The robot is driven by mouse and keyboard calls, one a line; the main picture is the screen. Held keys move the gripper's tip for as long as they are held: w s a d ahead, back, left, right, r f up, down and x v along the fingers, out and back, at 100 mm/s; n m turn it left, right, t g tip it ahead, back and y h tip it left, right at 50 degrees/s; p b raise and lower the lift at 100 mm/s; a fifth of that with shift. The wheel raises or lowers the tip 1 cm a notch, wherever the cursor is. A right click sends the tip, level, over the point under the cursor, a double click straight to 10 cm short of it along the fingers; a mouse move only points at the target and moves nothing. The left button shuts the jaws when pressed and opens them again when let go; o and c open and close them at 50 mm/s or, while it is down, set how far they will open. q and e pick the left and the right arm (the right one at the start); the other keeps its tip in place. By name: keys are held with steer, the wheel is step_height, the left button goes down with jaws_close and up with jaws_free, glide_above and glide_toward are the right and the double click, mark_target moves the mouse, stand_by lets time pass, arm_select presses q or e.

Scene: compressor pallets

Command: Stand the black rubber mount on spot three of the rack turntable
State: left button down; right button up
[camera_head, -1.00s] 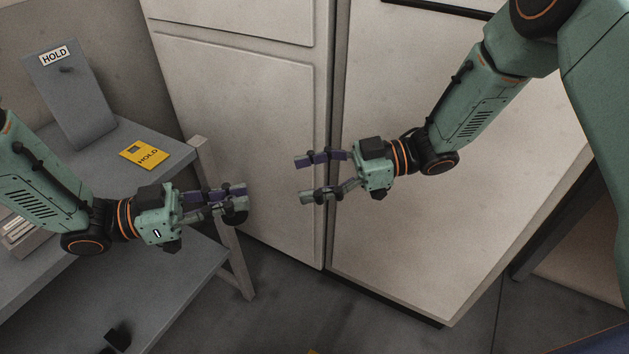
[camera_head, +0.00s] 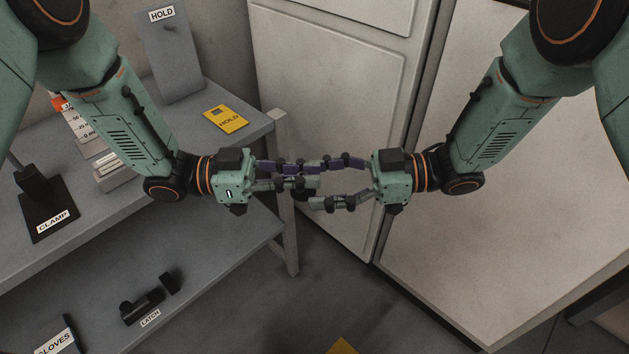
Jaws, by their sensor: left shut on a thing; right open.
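My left gripper (camera_head: 305,175) is shut on a small black piece, which looks like the black rubber mount (camera_head: 301,195). The mount shows just under the fingertips and is mostly hidden by the fingers. My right gripper (camera_head: 318,184) is open, facing the left one, with its fingertips around or just beside the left fingertips and the mount. I cannot tell whether it touches the mount. The rack turntable and its spot three are not in view.
Pale cabinets (camera_head: 500,190) stand behind the grippers. A yellow patch (camera_head: 343,346) shows on the floor.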

steer(key=shift+a+f, duration=0.15)
steer(key=shift+a, duration=0.75)
steer(key=c, duration=1.2)
arm_select(q)
steer(key=c, duration=1.3)
jaws_free()
arm_select(e)
steer(key=shift+c, duration=0.3)
arm_select(q)
steer(key=shift+o, duration=0.2)
